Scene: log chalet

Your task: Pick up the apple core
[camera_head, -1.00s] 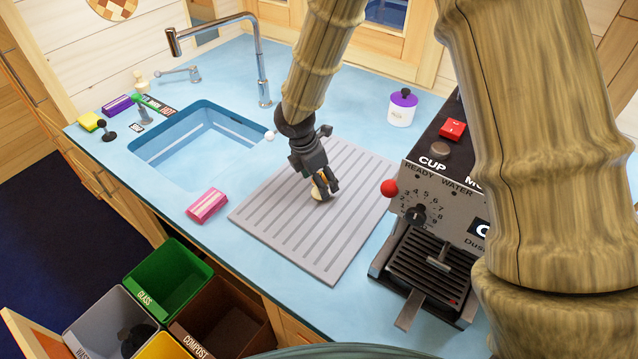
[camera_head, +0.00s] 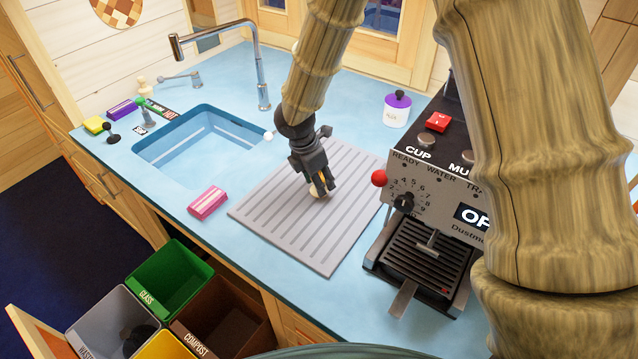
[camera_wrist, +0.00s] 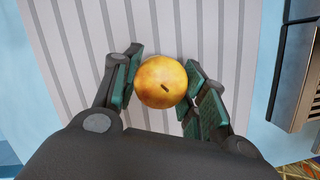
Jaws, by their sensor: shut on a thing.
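The apple core (camera_wrist: 161,82) shows in the wrist view as a round yellow-orange end with a short dark stem, between the green pads of my gripper (camera_wrist: 160,88). Both pads press against its sides. In the head view my gripper (camera_head: 321,190) points down over the grey ribbed drying mat (camera_head: 290,235). A small pale part of the apple core (camera_head: 316,194) shows beside the fingers, at or just above the mat; I cannot tell if it touches. The fingers hide the rest.
A coffee machine (camera_head: 425,225) with a red knob (camera_head: 379,178) stands right of the mat. A pink sponge (camera_head: 207,202) and the sink (camera_head: 200,150) are left. Open bins, including a brown compost bin (camera_head: 225,318), stand below the counter. A white jar (camera_head: 397,110) stands behind.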

